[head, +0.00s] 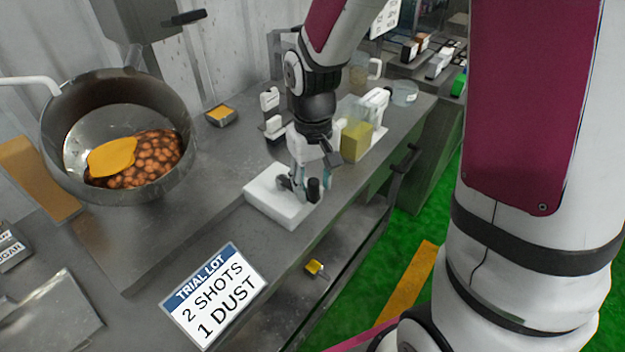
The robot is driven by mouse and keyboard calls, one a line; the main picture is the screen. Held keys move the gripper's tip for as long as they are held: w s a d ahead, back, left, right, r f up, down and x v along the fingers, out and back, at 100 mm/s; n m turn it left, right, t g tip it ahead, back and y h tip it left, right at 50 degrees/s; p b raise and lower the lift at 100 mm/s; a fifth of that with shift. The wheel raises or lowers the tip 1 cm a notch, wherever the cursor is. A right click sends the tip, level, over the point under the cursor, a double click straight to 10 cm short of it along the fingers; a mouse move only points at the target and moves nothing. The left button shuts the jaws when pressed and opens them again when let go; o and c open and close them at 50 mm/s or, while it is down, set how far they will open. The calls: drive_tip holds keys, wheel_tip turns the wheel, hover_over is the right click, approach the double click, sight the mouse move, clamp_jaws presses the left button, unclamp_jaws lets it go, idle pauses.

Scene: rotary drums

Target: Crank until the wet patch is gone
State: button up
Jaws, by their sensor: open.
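A steel drum (62,120), tilted with its mouth toward me, stands at the left of the bench. Inside lies a heap of brown rounded pieces (150,165). An orange-yellow patch (112,156) lies over the left part of the heap. A pale crank-like arm (30,82) reaches the drum's rim from the left edge; its far end is out of view. My gripper (304,186) points down over a white block (272,207) on the bench, well right of the drum. Its fingers are apart, and I see nothing held between them.
A sign (214,295) reads "TRIAL LOT 2 SHOTS 1 DUST". A small tray of orange powder (221,115) sits right of the drum. A container of yellow liquid (356,140) stands behind my gripper. A small yellow item (315,268) lies on the lower shelf. Bench between drum and white block is clear.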

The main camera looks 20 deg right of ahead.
clamp_jaws()
drive_tip(key=shift+d, duration=0.1)
idle(0.3)
